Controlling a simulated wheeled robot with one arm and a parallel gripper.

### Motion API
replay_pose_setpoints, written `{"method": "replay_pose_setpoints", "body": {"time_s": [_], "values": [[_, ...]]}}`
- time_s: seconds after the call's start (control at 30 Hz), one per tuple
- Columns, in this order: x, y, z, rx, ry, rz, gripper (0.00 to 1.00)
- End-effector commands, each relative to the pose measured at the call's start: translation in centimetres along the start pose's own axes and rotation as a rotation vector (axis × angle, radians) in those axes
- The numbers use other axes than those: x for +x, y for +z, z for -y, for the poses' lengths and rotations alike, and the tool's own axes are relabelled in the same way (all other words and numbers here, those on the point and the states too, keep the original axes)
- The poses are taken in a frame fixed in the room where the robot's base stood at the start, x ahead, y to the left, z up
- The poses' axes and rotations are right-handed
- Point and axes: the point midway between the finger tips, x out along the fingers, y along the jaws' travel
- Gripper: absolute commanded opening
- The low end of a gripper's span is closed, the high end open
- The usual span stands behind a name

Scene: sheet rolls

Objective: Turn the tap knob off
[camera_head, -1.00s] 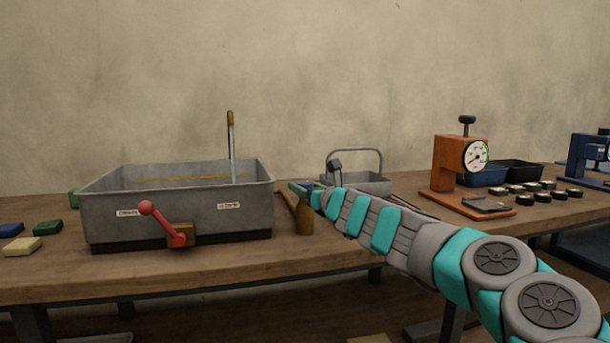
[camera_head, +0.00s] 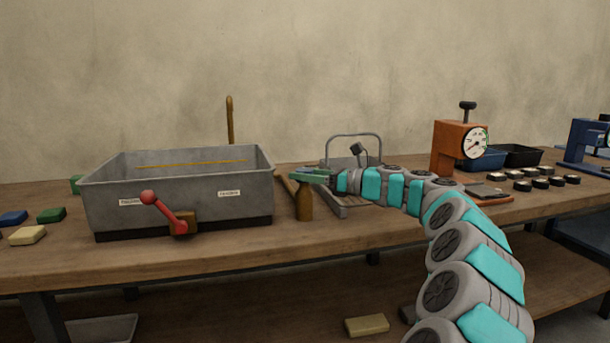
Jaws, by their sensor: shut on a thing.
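The tap's brown spout (camera_head: 230,120) rises behind the grey basin (camera_head: 107,201) at the left, and no stream shows below it. A brown post (camera_head: 304,205) stands on the bench right of the basin, with a green knob-like piece (camera_head: 308,175) on top. My gripper (camera_head: 322,176) reaches in from the right at the top of this post and is shut on the green knob. The jaws are small here, and the exact contact is hard to see.
A red lever (camera_head: 165,212) sits on the basin's front. Behind my gripper is a grey tray with a handle (camera_head: 352,135). An orange gauge press (camera_head: 450,148) and several black discs (camera_head: 540,183) stand right. Coloured blocks (camera_head: 28,235) lie at the far left.

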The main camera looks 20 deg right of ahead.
Motion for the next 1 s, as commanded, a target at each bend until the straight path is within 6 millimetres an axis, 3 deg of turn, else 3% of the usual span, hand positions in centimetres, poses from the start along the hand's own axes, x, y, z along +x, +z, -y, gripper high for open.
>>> {"method": "replay_pose_setpoints", "body": {"time_s": [0.4,0.97,1.0], "values": [[0.09,0.0,0.0,0.0,0.106,-0.007,0.02],[0.08,0.19,-0.09,-0.001,0.123,-0.004,0.02],[0.08,0.19,-0.09,-0.001,0.123,-0.004,0.62]]}}
